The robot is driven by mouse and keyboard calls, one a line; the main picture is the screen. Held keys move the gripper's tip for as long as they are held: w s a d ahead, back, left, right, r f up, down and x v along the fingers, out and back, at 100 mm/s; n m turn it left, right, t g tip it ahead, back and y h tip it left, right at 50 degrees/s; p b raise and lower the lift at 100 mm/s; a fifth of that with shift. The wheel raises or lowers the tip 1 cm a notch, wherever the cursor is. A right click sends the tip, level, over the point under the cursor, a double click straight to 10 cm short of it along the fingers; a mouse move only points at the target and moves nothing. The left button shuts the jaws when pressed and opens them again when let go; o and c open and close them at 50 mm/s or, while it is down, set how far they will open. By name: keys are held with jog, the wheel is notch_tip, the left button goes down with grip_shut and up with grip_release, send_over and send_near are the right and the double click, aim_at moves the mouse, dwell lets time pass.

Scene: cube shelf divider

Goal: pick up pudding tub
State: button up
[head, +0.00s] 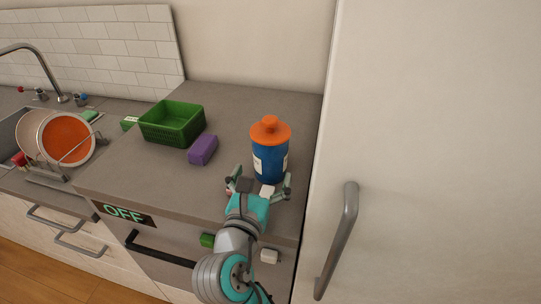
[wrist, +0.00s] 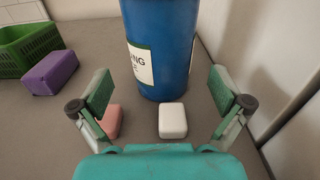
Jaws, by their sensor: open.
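The pudding tub is a blue cylinder with an orange knobbed lid. It stands upright on the grey counter in the head view (head: 271,165). In the wrist view its lower blue body (wrist: 175,45) and part of a white label ending in "NG" show, with its top cut off. My gripper (head: 260,182) is open, just in front of the tub. In the wrist view its two fingers (wrist: 160,90) are spread to either side of the tub's lower part, nearer to me, and hold nothing.
A white block (wrist: 172,121) and a pink block (wrist: 112,121) lie in front of the tub, near my fingers. A purple block (head: 203,149) and a green basket (head: 172,122) stand to the left. A tall pale cabinet (head: 430,120) closes off the right side.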

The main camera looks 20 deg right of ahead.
aim_at(266, 168)
jog(key=shift+x, duration=2.15)
jog(key=shift+s, duration=0.1)
jog(key=c, duration=1.5)
